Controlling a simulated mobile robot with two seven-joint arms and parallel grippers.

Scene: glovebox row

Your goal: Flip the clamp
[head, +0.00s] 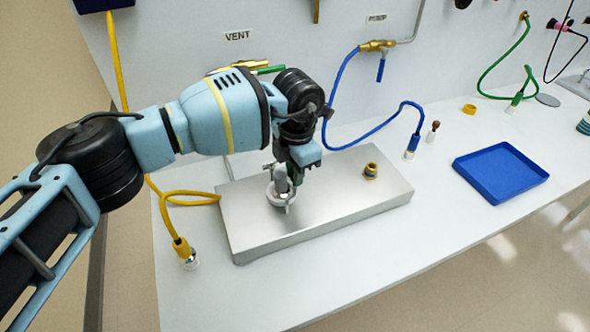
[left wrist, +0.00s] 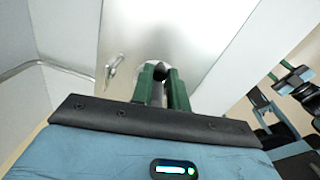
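A small metal clamp (head: 283,190) with a pale ring sits on the silver block (head: 345,215). My left gripper (head: 301,160) points down just above and behind it, overlapping it in the head view. In the left wrist view, the dark green fingers (left wrist: 162,88) stand apart. A dark round piece inside the pale ring shows between and beyond their tips. A small metal lever-like part (left wrist: 113,70) of the clamp shows left of the fingers. The fingers appear open. Whether they touch the clamp is unclear. My right gripper does not show clearly.
A brass fitting (head: 371,171) stands on the block's right side. A yellow hose (head: 172,225) ends left of the block, a blue hose (head: 378,130) behind it. A blue tray (head: 500,172) lies to the right. The front bench is clear.

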